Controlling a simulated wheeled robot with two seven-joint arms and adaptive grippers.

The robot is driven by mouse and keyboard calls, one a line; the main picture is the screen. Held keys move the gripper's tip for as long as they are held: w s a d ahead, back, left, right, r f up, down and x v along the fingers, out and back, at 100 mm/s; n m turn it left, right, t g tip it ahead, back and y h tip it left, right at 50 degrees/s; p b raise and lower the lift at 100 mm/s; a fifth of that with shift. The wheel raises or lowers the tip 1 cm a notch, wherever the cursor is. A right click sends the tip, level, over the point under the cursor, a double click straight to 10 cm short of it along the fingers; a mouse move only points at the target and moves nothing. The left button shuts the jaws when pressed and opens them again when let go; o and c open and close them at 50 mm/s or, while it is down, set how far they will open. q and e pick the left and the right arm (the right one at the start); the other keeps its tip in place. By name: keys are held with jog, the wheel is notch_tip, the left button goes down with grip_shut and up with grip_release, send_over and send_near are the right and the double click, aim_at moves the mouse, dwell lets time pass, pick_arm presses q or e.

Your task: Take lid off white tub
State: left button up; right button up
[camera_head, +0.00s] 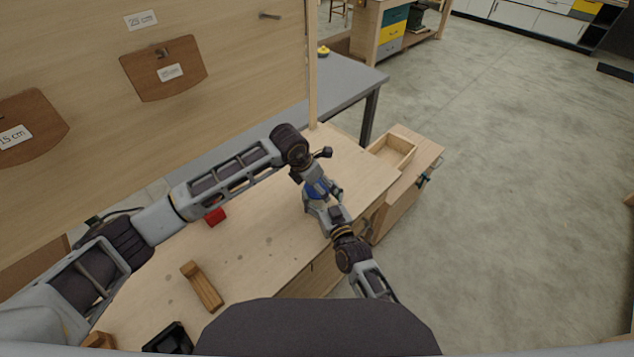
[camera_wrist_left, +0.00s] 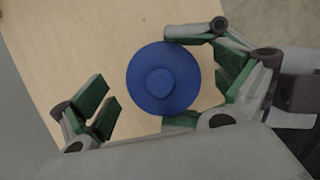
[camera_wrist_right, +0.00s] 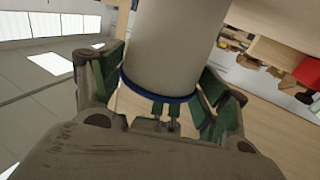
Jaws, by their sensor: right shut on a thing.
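The white tub (camera_wrist_right: 175,45) is a pale upright-sided cylinder with a blue rim (camera_wrist_right: 160,96) in the right wrist view. Its round blue lid (camera_wrist_left: 184,97) has a raised central knob and is seen from above in the left wrist view. In the head view the blue lid (camera_head: 317,189) shows between the two grippers. My right gripper (camera_wrist_right: 163,85) is shut on the tub, with a finger on each side. My left gripper (camera_wrist_left: 165,80) is open above the lid, one finger apart from it on each side. The tub's base is hidden in the head view.
The wooden workbench (camera_head: 250,255) lies beneath. A red block (camera_head: 215,214), a wooden piece (camera_head: 203,286) and a black tray (camera_head: 168,340) lie on its left part. An open wooden drawer (camera_head: 393,150) is at the right. A tall panel (camera_head: 240,60) stands behind.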

pick_arm(q)
jog(key=shift+a, duration=0.1)
jog(key=c, duration=0.7)
jog(key=shift+w+a, duration=0.1)
jog(key=c, duration=0.4)
pick_arm(e)
jog(key=shift+s+a+r, duration=0.1)
jog(key=shift+a, duration=0.05)
pick_arm(q)
jog(key=shift+r, duration=0.1)
jog(key=shift+w+r, duration=0.15)
jog(key=shift+r, duration=0.55)
jog(key=shift+c, duration=0.3)
jog(key=shift+r, duration=0.2)
grip_shut()
